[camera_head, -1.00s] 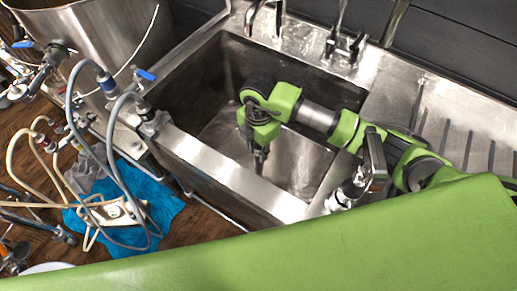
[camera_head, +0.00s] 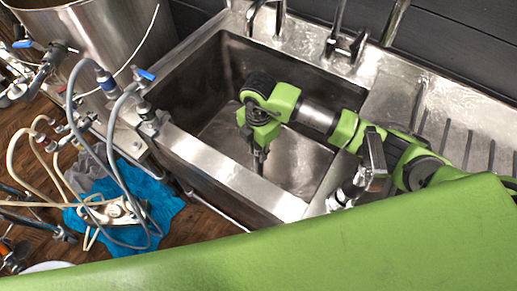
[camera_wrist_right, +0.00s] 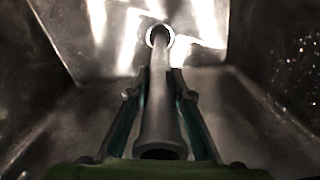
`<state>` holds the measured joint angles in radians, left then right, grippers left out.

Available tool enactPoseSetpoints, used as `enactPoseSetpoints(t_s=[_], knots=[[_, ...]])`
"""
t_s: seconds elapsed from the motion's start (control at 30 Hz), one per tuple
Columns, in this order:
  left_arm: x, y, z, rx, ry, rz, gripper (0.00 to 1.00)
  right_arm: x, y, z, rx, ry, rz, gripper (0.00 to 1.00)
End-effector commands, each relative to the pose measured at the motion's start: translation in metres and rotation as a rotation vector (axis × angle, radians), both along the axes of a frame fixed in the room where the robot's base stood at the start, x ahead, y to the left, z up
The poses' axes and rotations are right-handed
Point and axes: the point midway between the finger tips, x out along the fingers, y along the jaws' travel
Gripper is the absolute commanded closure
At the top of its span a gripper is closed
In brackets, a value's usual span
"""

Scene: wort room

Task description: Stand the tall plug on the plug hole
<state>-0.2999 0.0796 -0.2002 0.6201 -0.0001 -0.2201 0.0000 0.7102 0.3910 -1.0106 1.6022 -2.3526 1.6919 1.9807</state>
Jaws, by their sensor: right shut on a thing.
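My right gripper (camera_head: 259,157) reaches down into the steel sink basin. In the right wrist view, its two fingers (camera_wrist_right: 159,90) are shut on the tall plug (camera_wrist_right: 158,125), a long grey tube with a flared near end. The plug points away from the camera, and its far end overlaps the plug hole (camera_wrist_right: 149,35), a bright ring on the basin floor. I cannot tell whether the plug touches the hole or stays just above it. In the head view, the gripper and arm hide most of the plug. My left gripper is not in view.
The sink basin (camera_head: 210,165) has high walls around the gripper. Taps (camera_head: 345,42) stand along its back rim, and a ribbed drainboard (camera_head: 462,125) lies to the right. A steel kettle (camera_head: 95,30), hoses and a blue cloth (camera_head: 165,203) are at left.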

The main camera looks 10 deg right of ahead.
Motion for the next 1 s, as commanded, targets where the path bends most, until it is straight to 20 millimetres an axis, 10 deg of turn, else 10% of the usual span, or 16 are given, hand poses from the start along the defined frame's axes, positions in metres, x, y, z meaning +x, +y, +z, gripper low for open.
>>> enactPoseSetpoints(t_s=[0.43,0.53,1.0], knots=[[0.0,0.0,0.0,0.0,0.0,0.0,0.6,0.001,0.0,-0.001,0.001,-0.002,0.0,1.0],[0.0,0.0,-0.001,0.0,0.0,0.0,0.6,0.001,0.0,-0.001,0.001,-0.002,0.0,0.59],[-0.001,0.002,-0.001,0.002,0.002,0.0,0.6,0.0,0.0,0.008,0.0,-0.001,0.0,0.59]])
